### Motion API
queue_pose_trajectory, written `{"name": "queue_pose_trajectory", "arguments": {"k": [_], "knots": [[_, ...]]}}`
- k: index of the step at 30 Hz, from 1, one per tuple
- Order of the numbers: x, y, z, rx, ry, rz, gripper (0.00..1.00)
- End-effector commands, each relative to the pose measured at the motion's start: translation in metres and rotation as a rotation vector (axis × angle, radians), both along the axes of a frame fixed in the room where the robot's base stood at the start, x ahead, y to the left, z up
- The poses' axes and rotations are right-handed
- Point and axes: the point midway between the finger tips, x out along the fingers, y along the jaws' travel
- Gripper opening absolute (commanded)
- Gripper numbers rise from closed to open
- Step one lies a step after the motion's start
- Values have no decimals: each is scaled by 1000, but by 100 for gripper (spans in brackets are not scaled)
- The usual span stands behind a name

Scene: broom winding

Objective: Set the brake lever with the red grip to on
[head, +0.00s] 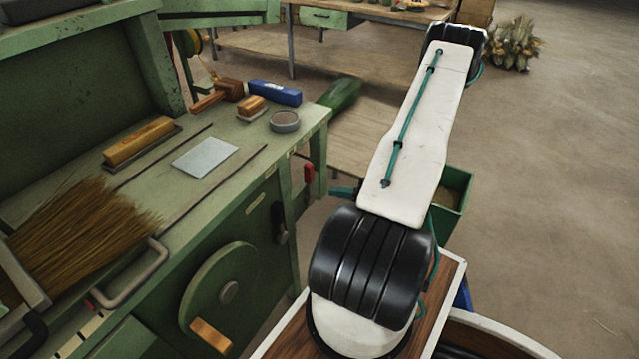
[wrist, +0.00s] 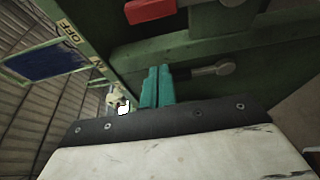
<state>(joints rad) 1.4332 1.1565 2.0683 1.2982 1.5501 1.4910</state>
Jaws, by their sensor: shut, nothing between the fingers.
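The brake lever's red grip (head: 309,173) shows at the right end of the green bench front in the head view. In the wrist view the red grip (wrist: 150,11) is at the top edge, just beyond my fingertips, with a gap between. My gripper (wrist: 158,72) has its two teal fingers together and empty, pointing toward the green panel. In the head view a teal tip beside my arm may be the gripper; the rest is hidden behind the arm. A label strip (wrist: 72,38) at the left reads OFF, with a second short word I cannot read surely.
A dark lever (head: 279,223) and a green wheel with a wooden handle (head: 211,335) are on the bench front. Brushes, a mallet and a blue box (head: 275,92) lie on the bench top.

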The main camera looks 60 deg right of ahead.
Motion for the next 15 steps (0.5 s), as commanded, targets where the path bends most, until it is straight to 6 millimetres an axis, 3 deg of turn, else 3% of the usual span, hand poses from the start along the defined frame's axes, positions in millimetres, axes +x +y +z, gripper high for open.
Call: {"name": "queue_pose_trajectory", "arguments": {"k": [5,15], "knots": [[20,10,0,3,3,6,0],[86,40,0,0,2,10,0]]}}
